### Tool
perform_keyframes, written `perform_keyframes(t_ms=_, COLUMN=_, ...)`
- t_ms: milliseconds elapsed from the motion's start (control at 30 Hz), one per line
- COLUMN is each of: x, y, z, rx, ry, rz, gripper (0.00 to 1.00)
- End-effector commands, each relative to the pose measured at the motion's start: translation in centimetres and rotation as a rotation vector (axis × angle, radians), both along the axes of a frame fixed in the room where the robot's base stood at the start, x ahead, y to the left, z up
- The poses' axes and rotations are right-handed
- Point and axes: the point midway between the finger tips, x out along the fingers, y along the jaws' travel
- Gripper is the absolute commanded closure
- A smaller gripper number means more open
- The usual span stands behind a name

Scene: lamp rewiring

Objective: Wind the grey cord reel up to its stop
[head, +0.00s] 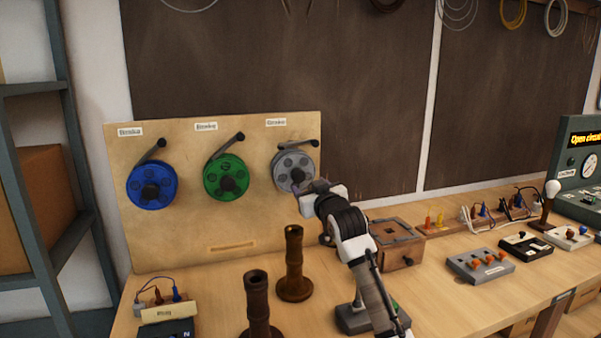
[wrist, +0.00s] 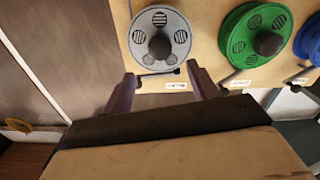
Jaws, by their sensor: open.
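The board (head: 180,240) also carries a blue reel (head: 140,190) and a green reel (head: 212,182). Two brown turned posts (head: 294,262) stand on the bench below. A wooden box (head: 398,236) and several small electrical blocks (head: 480,264) lie to the right.

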Motion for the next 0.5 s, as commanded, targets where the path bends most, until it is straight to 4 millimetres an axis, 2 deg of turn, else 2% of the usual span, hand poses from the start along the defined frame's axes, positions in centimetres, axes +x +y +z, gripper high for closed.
perform_keyframes(t_ms=33, x=1.1, y=0.4, z=0.5, rx=-0.002, ry=0.002, rz=0.0, gripper=0.41)
perform_keyframes(t_ms=200, x=4.2, y=1.4, z=0.5, rx=-0.002, ry=0.0, rz=0.0, gripper=0.41)
perform_keyframes(t_ms=500, x=8.1, y=2.8, z=0.3, rx=-0.001, ry=-0.001, rz=0.001, gripper=0.41)
